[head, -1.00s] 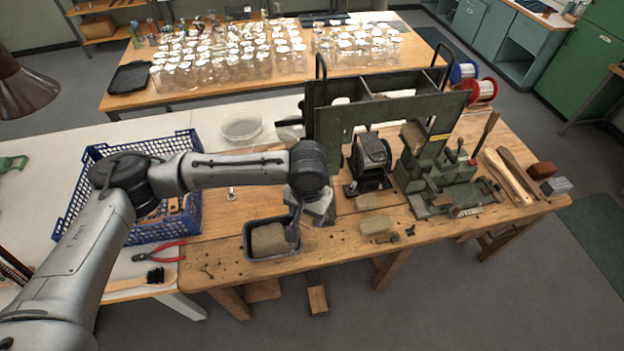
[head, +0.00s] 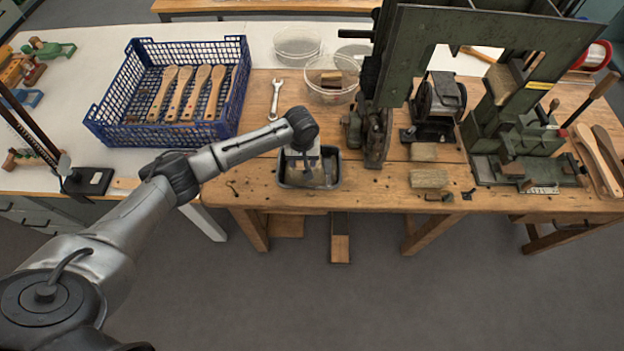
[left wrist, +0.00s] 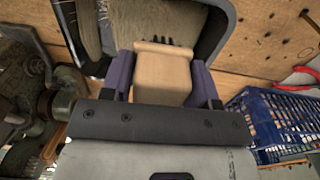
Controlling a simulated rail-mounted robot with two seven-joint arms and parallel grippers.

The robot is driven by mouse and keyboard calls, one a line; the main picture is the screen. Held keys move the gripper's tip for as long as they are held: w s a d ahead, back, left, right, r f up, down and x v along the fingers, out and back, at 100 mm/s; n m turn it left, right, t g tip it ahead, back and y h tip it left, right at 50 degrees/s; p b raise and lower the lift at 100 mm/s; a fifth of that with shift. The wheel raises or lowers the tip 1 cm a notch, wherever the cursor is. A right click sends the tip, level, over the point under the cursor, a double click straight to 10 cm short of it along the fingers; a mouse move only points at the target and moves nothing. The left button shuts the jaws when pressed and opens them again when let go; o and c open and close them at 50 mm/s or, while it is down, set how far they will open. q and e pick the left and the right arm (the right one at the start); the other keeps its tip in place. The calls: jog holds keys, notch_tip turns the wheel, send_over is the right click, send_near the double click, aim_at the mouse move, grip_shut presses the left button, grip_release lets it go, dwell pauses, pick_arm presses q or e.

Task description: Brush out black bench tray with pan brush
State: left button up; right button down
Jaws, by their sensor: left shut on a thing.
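The black bench tray (head: 338,171) sits near the bench's front edge. A tan fibrous mass lies in it, and its dark rim also shows in the left wrist view (left wrist: 221,38). My left gripper (head: 304,166) is over the tray, its fingers pointing down into it. In the left wrist view its purple fingers (left wrist: 162,83) are shut on a pale wooden block with dark bristle tips at its far edge, which looks like the pan brush (left wrist: 162,72). Whether the bristles touch the tray floor is hidden. My right gripper is not in view.
A blue crate (head: 165,133) with several wooden brush bodies stands to the left. A wrench (head: 275,98) and a clear bowl (head: 331,82) lie behind the tray. Green machinery (head: 520,130) fills the right, with small blocks (head: 428,178) in front. Red pliers (left wrist: 295,86) show in the wrist view.

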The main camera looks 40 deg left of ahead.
pick_arm(q)
jog(key=a, duration=0.2)
jog(key=shift+w+a+f+n, duration=0.3)
jog(key=shift+w+a+f, duration=0.05)
jog(key=shift+w+f, duration=0.05)
jog(key=f+b, duration=0.4)
jog(key=b, duration=0.1)
jog(key=f+b, duration=0.2)
jog(key=shift+w+a, duration=0.1)
jog(key=shift+w, duration=0.25)
jog(key=shift+f+b, duration=0.3)
jog(key=shift+f, duration=0.7)
dwell(0.5)
jog(key=shift+s+r+p, duration=0.15)
jog(key=shift+r+p, duration=0.05)
jog(key=shift+p, duration=0.25)
jog(key=s+p, duration=0.1)
jog(key=p, duration=0.1)
jog(key=s+d+p, duration=0.1)
jog(key=shift+d+r+p, duration=0.1)
jog(key=shift+d+p, duration=0.15)
jog(key=shift+p, duration=0.1)
jog(key=shift+s+d+p, duration=0.3)
jog(key=shift+s+p, duration=0.05)
jog(key=shift+p, duration=0.2)
